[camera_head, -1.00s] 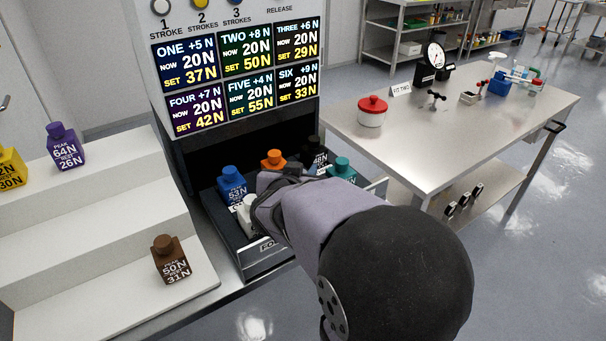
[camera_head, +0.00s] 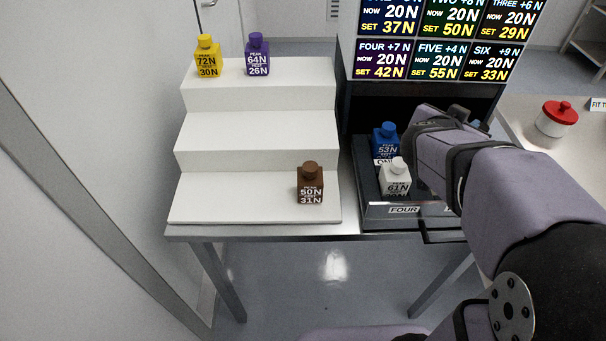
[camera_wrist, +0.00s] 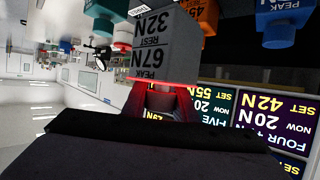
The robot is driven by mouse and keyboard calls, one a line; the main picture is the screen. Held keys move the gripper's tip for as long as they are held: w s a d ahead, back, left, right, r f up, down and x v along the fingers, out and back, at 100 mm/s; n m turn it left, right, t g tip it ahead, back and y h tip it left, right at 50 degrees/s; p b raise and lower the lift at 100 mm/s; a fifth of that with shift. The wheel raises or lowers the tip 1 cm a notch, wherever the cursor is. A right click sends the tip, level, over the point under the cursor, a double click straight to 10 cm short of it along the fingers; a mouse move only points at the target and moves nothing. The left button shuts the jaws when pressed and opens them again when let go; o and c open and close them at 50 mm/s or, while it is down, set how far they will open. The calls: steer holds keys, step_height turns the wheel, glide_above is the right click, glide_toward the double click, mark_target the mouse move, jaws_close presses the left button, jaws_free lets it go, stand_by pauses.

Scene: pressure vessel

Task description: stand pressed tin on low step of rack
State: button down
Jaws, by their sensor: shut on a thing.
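In the wrist view my gripper (camera_wrist: 165,92) is shut on a grey tin (camera_wrist: 165,45) labelled peak 67N, rest 32N, which shows upside down. I cannot tell whether the tin touches the tray. The white stepped rack (camera_head: 235,195) stands left of the press. A brown tin (camera_head: 310,187) stands upright at the right of its low step. A yellow tin (camera_head: 208,60) and a purple tin (camera_head: 257,58) stand on the top step.
Orange (camera_wrist: 205,12) and teal (camera_wrist: 105,8) tins show in the wrist view. The low step is clear left of the brown tin; the middle step is empty.

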steer(key=w+a, duration=0.2)
steer(key=a, duration=0.2)
steer(key=w+a+n+t+y+p, duration=0.1)
steer(key=w+a, duration=0.1)
steer(key=a, duration=0.2)
steer(key=w+a+r+n+y+p, duration=0.1)
steer(key=w+a, duration=0.1)
steer(key=a, duration=0.3)
steer(key=shift+w+r+t, duration=0.1)
steer(key=shift+w+t, duration=0.2)
steer(key=shift+w, duration=0.05)
steer(key=w+a+n+t+y+p, duration=0.1)
steer(key=w+a+n+y+p, duration=0.15)
steer(key=a, duration=1.25)
steer(key=n+t+y+p, duration=0.1)
steer(key=n+y+p, duration=0.1)
steer(key=n+y, duration=0.25)
glide_above(209, 154)
steer(key=s, duration=0.4)
steer(key=f, duration=0.2)
steer(key=shift+w+f, duration=0.2)
steer(key=shift+f, duration=4.65)
steer(key=shift+f, duration=0.15)
steer(key=c, duration=1.4)
jaws_free()
steer(key=shift+c, duration=0.2)
